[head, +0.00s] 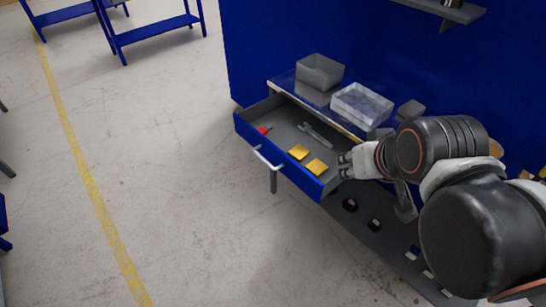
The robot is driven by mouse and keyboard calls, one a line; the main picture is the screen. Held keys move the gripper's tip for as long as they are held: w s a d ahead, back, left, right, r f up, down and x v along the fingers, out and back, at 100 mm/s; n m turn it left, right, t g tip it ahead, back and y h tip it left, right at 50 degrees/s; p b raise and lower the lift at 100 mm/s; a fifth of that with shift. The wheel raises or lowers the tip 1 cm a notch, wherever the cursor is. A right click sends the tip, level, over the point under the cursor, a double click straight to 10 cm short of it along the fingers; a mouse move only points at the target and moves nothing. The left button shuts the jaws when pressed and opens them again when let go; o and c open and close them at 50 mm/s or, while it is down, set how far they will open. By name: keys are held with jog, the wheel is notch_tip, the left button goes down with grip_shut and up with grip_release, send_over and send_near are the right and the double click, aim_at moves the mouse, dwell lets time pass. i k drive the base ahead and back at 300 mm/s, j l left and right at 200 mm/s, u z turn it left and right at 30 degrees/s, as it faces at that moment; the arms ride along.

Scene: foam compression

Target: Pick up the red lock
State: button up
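A grey bin (320,72) and a clear bin (362,104) stand on the workbench behind. Open floor (170,190) lies to the left.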

aim_at(264, 131)
jog(key=z, duration=0.6)
jog(key=l+z, duration=0.15)
jog(key=z, duration=0.25)
jog(key=l+z, duration=0.2)
jog(key=z, duration=0.25)
jog(key=l+z, duration=0.2)
jog(key=z, duration=0.2)
jog(key=l+z, duration=0.15)
jog(key=z, duration=0.3)
jog(key=u, duration=2.85)
jog(key=i+l+u, duration=0.2)
jog(key=i, duration=0.2)
jog(key=i+u, duration=0.2)
jog(key=i, duration=0.2)
jog(key=i+l+u, duration=0.15)
jog(key=i, duration=0.2)
